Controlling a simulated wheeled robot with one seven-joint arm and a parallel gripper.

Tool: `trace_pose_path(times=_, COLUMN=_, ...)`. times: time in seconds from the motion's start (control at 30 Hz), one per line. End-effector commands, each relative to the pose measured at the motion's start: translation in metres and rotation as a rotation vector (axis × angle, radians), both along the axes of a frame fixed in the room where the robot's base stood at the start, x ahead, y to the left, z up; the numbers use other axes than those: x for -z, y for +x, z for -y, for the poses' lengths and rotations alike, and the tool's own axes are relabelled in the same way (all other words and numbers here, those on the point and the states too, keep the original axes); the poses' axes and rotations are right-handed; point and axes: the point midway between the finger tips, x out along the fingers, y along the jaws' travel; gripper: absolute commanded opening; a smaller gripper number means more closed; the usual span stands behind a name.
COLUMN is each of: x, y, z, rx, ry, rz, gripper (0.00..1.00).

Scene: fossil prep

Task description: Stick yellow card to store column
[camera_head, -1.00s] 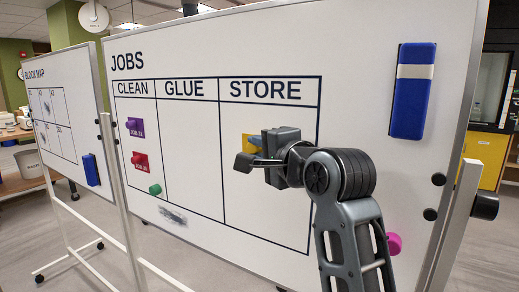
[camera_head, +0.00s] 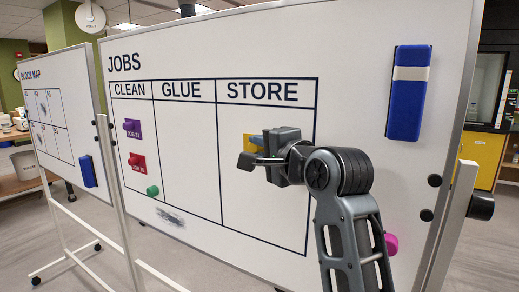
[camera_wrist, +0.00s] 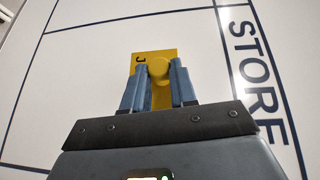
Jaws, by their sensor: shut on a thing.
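The yellow card (camera_head: 250,144) is at the whiteboard, inside the STORE column (camera_head: 262,190), partly hidden behind my gripper. In the wrist view the yellow card (camera_wrist: 151,62) lies flat-looking against the board, with a round yellow magnet (camera_wrist: 159,69) on it. My gripper (camera_wrist: 158,80) has its two blue fingers closed around this magnet. In the head view my gripper (camera_head: 257,143) reaches the board from the right. Whether the card fully touches the board cannot be told.
The CLEAN column holds a purple card (camera_head: 133,129), a red card (camera_head: 139,163) and a green magnet (camera_head: 152,191). The GLUE column is empty. A blue eraser (camera_head: 408,95) is at upper right and a pink magnet (camera_head: 391,244) at lower right. A second board (camera_head: 62,110) stands left.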

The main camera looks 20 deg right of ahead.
Motion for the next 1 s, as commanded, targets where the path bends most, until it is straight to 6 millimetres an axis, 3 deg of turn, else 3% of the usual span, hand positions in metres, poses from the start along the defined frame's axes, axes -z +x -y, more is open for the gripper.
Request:
trace_pose_path(times=0.33, x=0.0001, y=-0.0001, z=0.0001, rx=0.001, ry=0.0, rz=0.0, gripper=0.12)
trace_pose_path(times=0.37, x=0.0002, y=-0.0001, z=0.0001, rx=0.001, ry=0.0, rz=0.0, gripper=0.29)
trace_pose_path(times=0.67, x=0.0003, y=-0.0001, z=0.0, rx=0.001, ry=0.0, rz=0.0, gripper=0.56)
trace_pose_path(times=1.0, x=-0.0003, y=-0.0054, z=-0.0082, rx=-0.001, ry=0.0, rz=-0.002, gripper=0.56)
